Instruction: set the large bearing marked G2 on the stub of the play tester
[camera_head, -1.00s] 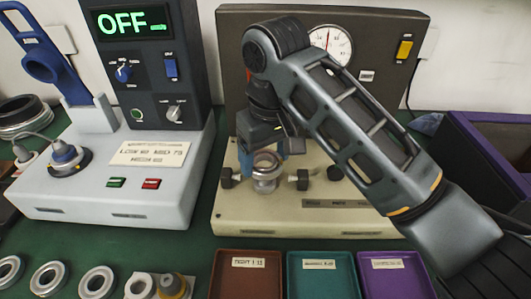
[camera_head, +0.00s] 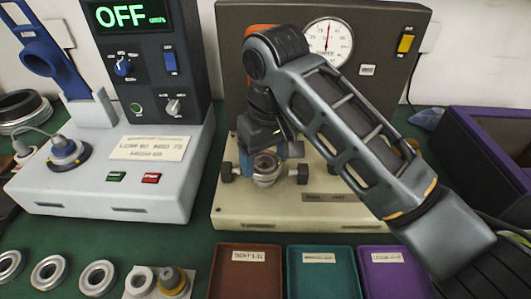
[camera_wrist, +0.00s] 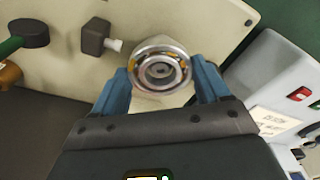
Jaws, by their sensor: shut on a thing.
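My gripper (camera_wrist: 162,82) is shut on a metal bearing ring (camera_wrist: 160,66), its blue fingers on either side of it. In the head view the bearing (camera_head: 266,162) is right over the middle of the beige play tester (camera_head: 235,208), between its two dark side knobs. A round metal part, seemingly the stub (camera_head: 267,181), shows just below the bearing. In the wrist view a grey round shape shows within the ring's bore. I cannot tell how far the ring is seated. No G2 mark is readable.
Brown (camera_head: 245,280), teal (camera_head: 322,278) and purple (camera_head: 394,278) trays lie in front of the tester. Several loose rings lie at front left. A grey-white station (camera_head: 110,190) reading OFF stands left. A purple-edged bin (camera_head: 490,140) stands right. A dial gauge (camera_head: 328,45) is behind my arm.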

